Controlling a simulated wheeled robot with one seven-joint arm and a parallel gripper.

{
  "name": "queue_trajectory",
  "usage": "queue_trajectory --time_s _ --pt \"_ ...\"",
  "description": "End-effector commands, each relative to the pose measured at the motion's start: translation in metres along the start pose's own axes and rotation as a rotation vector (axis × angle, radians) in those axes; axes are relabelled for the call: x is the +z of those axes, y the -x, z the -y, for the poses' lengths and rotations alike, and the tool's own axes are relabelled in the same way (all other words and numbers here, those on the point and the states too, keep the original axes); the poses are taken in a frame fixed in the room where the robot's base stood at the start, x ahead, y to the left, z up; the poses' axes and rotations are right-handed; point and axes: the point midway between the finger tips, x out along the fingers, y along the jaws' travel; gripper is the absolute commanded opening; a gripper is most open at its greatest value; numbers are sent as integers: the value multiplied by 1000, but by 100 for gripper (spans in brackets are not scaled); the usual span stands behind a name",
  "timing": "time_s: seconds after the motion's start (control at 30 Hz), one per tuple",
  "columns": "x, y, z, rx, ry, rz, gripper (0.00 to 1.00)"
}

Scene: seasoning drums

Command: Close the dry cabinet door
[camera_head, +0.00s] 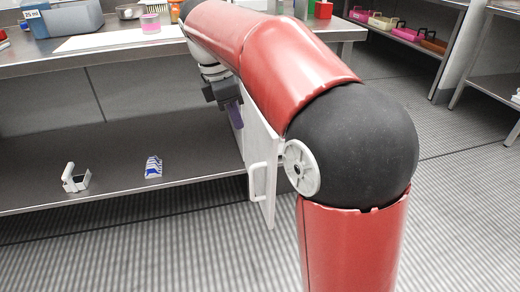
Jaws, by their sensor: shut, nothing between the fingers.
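The dry cabinet door (270,194) is a white upright panel with a pale bar handle (258,180). It stands open, sticking out from the bench towards me, and my red arm covers part of it. The cabinet body is hidden behind my arm. My gripper (236,116) points down just left of the door's upper part, below the bench top's front edge. It is shut with nothing in it. I cannot tell whether it touches the door.
The steel bench top (90,62) holds a blue-grey bin (65,18), a pink cup (150,23) and a metal bowl (130,11). A white device (75,178) and a blue-and-white item (153,167) sit on the lower shelf (110,190). Open floor lies in front.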

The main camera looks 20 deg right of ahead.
Motion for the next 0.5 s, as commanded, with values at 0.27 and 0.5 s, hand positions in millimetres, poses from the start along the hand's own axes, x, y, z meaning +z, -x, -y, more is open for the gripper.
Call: queue_trajectory --time_s 0.27,0.5 --pt "-3 -21 -6 -15 49 12 0" --pt "-3 -72 -4 -15 47 11 0"
